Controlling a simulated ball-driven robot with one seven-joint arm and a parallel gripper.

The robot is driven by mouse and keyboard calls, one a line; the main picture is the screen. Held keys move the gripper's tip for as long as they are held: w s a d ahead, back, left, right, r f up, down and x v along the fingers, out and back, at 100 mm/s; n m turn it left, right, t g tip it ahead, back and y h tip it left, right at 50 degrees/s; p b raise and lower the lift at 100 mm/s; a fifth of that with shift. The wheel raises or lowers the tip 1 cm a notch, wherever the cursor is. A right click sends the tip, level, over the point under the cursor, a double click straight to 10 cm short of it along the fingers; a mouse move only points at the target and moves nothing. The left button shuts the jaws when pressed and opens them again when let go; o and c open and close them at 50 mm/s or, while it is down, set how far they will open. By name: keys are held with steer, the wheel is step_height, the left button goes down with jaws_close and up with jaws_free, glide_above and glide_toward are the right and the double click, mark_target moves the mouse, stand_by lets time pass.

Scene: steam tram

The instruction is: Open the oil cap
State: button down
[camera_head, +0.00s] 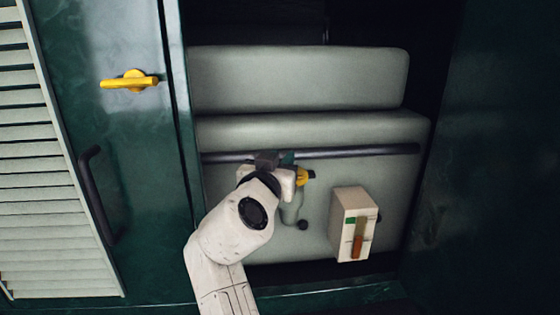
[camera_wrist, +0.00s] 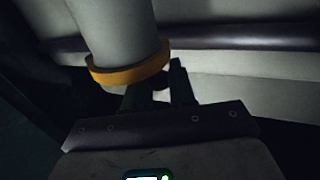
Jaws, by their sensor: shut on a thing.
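A small yellow cap (camera_head: 305,176), which I take to be the oil cap, sits at the top of a pale grey-green pipe (camera_head: 291,210) in front of the grey body. In the head view my gripper (camera_head: 290,176) is at the cap's left side and partly hides it. In the wrist view a yellow ring (camera_wrist: 128,73) surrounds the end of a pale cylinder (camera_wrist: 115,30). My gripper's dark fingers (camera_wrist: 158,88) reach to the ring and are shut on it; the exact contact is dark and partly hidden.
A dark horizontal rail (camera_head: 350,152) runs just above and behind my gripper. A green door (camera_head: 125,130) with a yellow handle (camera_head: 130,81) and dark grab bar (camera_head: 103,195) is at left.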

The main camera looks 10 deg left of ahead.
mark_target(301, 171)
steer(key=shift+r, duration=0.1)
steer(key=shift+d+r+m+g+b, duration=0.4)
steer(key=shift+r+m+b, duration=0.2)
steer(key=shift+m+b, duration=0.4)
steer(key=d+r+m, duration=0.1)
steer(key=m+g, duration=0.1)
steer(key=m, duration=0.1)
steer(key=shift+w+d+r+y+b, duration=0.3)
steer(key=shift+d+r+b, duration=0.05)
steer(key=shift+w+d+r+m+g+y, duration=0.15)
steer(key=shift+d+r+m+g+y, duration=0.2)
steer(key=shift+m, duration=0.2)
steer(key=shift+w+d+r+m+g+y, duration=0.15)
steer(key=shift+d+m+g, duration=0.1)
steer(key=shift+d+m, duration=0.25)
steer(key=shift+w+d+r+m+g+y, duration=0.1)
steer(key=shift+d+m+g+y, duration=0.1)
steer(key=shift+d+m+y, duration=0.25)
steer(key=shift+w+d+r+m+g+y, duration=0.1)
steer(key=shift+d+m+g+y, duration=0.15)
steer(key=shift+m, duration=0.35)
steer(key=w+d+f+m+g+y+p, duration=0.1)
steer(key=d+f+m+y, duration=0.1)
steer(key=d+m, duration=0.3)
steer(key=shift+w+d+m+y+p, duration=0.3)
steer(key=shift+m+y, duration=0.3)
steer(key=shift+y, duration=0.3)
steer(key=shift+f+g, duration=0.1)
steer(key=shift+g, duration=0.15)
